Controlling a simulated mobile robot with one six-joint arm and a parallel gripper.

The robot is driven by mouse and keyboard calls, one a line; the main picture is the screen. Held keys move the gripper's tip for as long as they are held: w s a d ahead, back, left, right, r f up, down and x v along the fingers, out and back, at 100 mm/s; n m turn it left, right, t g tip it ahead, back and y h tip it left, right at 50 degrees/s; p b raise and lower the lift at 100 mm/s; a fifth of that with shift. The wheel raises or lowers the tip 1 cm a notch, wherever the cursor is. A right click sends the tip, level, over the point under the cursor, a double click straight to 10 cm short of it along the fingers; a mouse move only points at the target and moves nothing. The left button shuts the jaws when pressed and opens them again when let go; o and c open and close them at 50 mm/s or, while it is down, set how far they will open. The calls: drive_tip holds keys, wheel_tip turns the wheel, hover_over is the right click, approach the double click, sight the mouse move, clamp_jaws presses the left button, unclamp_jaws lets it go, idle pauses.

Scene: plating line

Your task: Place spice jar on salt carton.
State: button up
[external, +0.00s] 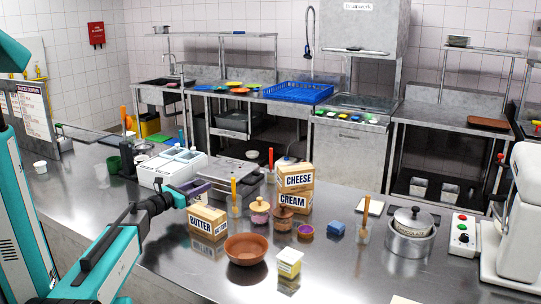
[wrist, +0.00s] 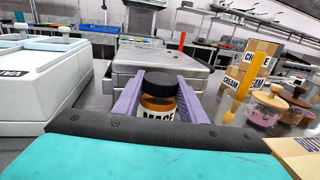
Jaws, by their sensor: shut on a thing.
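The spice jar (wrist: 159,103), amber with a black lid and a label reading MACE, is upright between the purple fingers of my gripper (wrist: 160,100) in the wrist view. My gripper (external: 194,188) is shut on it. In the external view the gripper is above and behind the butter box, at the left of the counter's middle; the jar cannot be made out clearly there. I cannot read a salt label on anything. A small pale carton-like box (external: 289,262) with a yellowish band stands at the counter front, but I cannot tell if it is the salt carton.
A butter box (external: 207,223) is close to my gripper. A cheese box (external: 296,177) sits on a cream box (external: 295,202). A brown bowl (external: 246,249), lidded pots and a metal press (wrist: 165,60) are nearby. The front right counter has free room.

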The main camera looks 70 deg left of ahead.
drive_tip(key=shift+f, duration=0.15)
drive_tip(key=o, duration=1.2)
drive_tip(key=shift+o, duration=0.2)
drive_tip(key=b+v, duration=0.4)
drive_tip(key=v, duration=0.9)
drive_tip(key=shift+s+d+f, duration=0.1)
drive_tip(key=shift+s+d, duration=0.1)
drive_tip(key=shift+s, duration=0.15)
drive_tip(key=shift+o, duration=0.5)
